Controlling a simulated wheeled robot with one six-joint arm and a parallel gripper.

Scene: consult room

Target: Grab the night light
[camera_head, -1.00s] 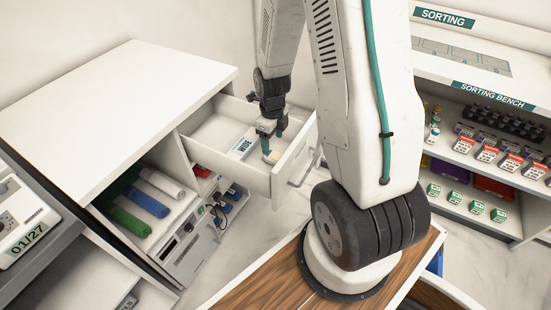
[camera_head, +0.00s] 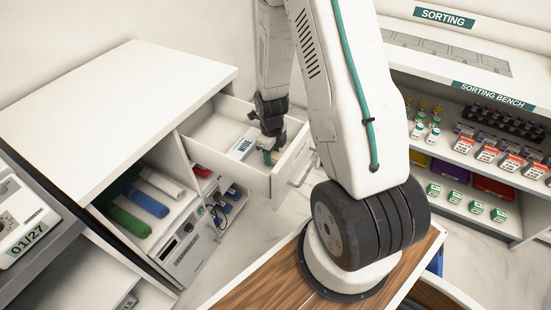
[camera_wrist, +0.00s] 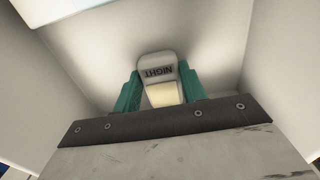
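The night light (camera_wrist: 156,70) is a small pale piece with a white top marked NIGHT, upside down in the wrist view, and a cream lower part. It is in the open white drawer (camera_head: 256,180). My gripper (camera_wrist: 160,80) has one teal finger on each side of it, apart, with the light between them; narrow gaps seem to show and firm contact cannot be made out. In the head view my gripper (camera_head: 269,150) is down inside the drawer near its front and mostly hides the light.
The white cabinet (camera_head: 120,100) holds rolled towels (camera_head: 145,200) below. The sorting bench (camera_head: 480,95) with several small goods is at the right.

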